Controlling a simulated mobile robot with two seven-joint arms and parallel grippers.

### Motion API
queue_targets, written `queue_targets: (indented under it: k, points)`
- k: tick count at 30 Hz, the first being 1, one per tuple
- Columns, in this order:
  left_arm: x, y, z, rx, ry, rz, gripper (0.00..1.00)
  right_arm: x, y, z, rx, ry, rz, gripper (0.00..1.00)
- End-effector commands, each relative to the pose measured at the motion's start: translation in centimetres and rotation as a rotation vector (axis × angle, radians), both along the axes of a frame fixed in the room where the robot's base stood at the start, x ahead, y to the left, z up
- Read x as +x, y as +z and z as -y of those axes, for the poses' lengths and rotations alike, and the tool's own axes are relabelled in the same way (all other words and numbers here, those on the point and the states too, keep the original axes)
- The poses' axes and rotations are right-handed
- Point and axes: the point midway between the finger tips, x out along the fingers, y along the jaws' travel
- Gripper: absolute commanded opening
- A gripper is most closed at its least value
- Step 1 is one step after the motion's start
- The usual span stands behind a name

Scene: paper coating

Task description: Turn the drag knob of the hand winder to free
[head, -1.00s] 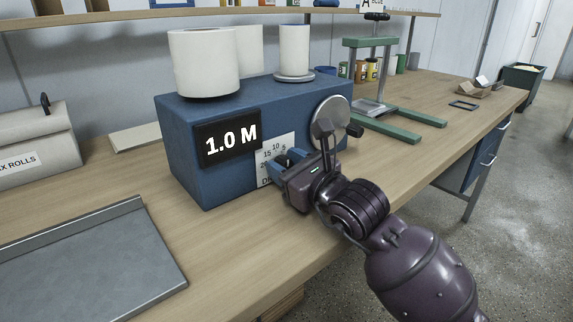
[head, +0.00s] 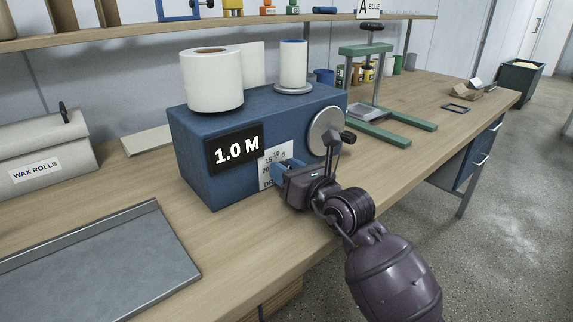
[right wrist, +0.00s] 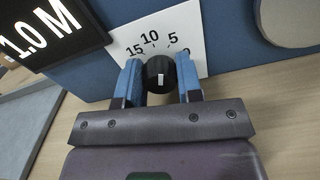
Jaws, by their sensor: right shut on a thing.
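The hand winder (head: 190,150) is a blue box on the bench with a "1.0 M" display. Its drag knob (right wrist: 160,70) is a small black knob with a white mark, in front of a white dial plate (right wrist: 190,25) numbered 15, 10, 5 and on. In the right wrist view the mark shows on the knob's near face, toward the bottom of the picture. My right gripper (right wrist: 160,82) has its blue fingers shut on the knob, one on each side. In the head view the gripper (head: 278,170) hides the knob and part of the dial. My left gripper is not in view.
A round grey disc with a crank (head: 325,130) sits on the winder's front, just right of and above my gripper. White rolls (head: 212,85) stand on top. A grey metal tray (head: 110,265) lies at left. A green press stand (head: 390,130) stands beyond the winder.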

Motion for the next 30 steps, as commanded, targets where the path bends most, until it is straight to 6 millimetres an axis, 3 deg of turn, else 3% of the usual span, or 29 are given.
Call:
queue_targets:
  k: [10, 11, 15, 25, 30]
  points:
    - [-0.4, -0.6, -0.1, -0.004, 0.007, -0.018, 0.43, 0.0, -0.1, 0.0, 0.01, 0.0, -0.006, 0.1]
    - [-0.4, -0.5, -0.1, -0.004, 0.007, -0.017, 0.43, 0.0, -0.1, 0.0, 0.01, 0.0, -0.006, 0.36]
    - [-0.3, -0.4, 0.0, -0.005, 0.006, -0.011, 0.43, 0.0, -0.1, 0.0, 0.009, 0.0, -0.006, 0.58]
    - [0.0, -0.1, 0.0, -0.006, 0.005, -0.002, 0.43, -0.1, 0.0, 0.1, 0.009, 0.0, -0.004, 0.59]
    - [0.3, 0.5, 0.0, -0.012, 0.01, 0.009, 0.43, -1.2, 0.2, 0.9, 0.01, -0.001, -0.003, 0.59]
